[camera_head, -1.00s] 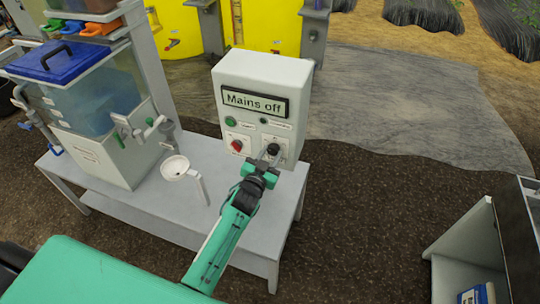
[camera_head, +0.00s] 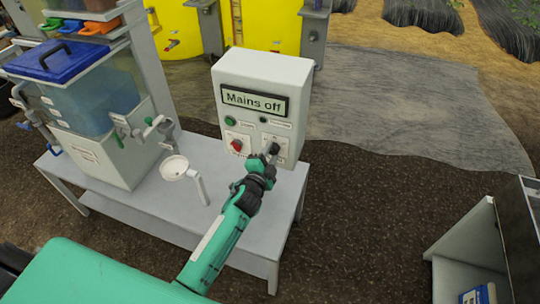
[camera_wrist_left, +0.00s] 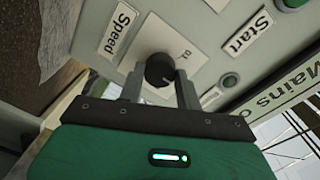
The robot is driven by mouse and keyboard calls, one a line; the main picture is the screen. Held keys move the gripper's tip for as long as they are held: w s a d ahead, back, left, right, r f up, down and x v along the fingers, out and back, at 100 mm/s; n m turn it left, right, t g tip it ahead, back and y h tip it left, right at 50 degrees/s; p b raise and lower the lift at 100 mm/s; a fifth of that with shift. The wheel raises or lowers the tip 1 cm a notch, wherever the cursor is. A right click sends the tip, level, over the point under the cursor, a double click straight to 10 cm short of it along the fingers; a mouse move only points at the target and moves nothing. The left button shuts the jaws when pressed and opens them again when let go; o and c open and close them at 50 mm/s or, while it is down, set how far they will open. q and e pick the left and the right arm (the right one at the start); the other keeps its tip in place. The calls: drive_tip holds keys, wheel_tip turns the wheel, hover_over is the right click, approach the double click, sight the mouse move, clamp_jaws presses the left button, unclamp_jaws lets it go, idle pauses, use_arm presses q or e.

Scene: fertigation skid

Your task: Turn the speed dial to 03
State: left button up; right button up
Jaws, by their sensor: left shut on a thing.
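The black speed dial (camera_head: 275,148) sits on a white plate at the lower right of the control box front (camera_head: 222,128). In the left wrist view the dial (camera_wrist_left: 159,70) is between the two grey fingers, beside the "Speed" label (camera_wrist_left: 118,28). My left gripper (camera_head: 270,157) is shut on the dial. It also shows in the left wrist view (camera_wrist_left: 160,82). The box display (camera_head: 255,102) reads "Mains off". My right gripper is in neither view.
A red knob (camera_head: 237,145) and a green button (camera_head: 230,121) are on the same box face. The box stands on a grey bench (camera_head: 150,207).

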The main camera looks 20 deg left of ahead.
use_arm(q)
drive_tip(key=m, duration=1)
drive_tip(key=shift+d+y, duration=0.1)
drive_tip(key=shift+y, duration=0.2)
drive_tip(key=shift+m, duration=0.5)
drive_tip(key=shift+f+m, duration=0.1)
drive_tip(key=shift+m, duration=0.2)
drive_tip(key=o, duration=1)
drive_tip(key=shift+s, duration=0.1)
drive_tip(key=shift+s, duration=0.25)
drive_tip(key=shift+s+r+b, duration=0.2)
drive_tip(key=shift+s+b, duration=0.6)
drive_tip(key=shift+s, duration=2.5)
drive_tip(key=shift+s+r+b, duration=0.15)
drive_tip(key=shift+s+b, duration=0.65)
drive_tip(key=shift+s, duration=2.5)
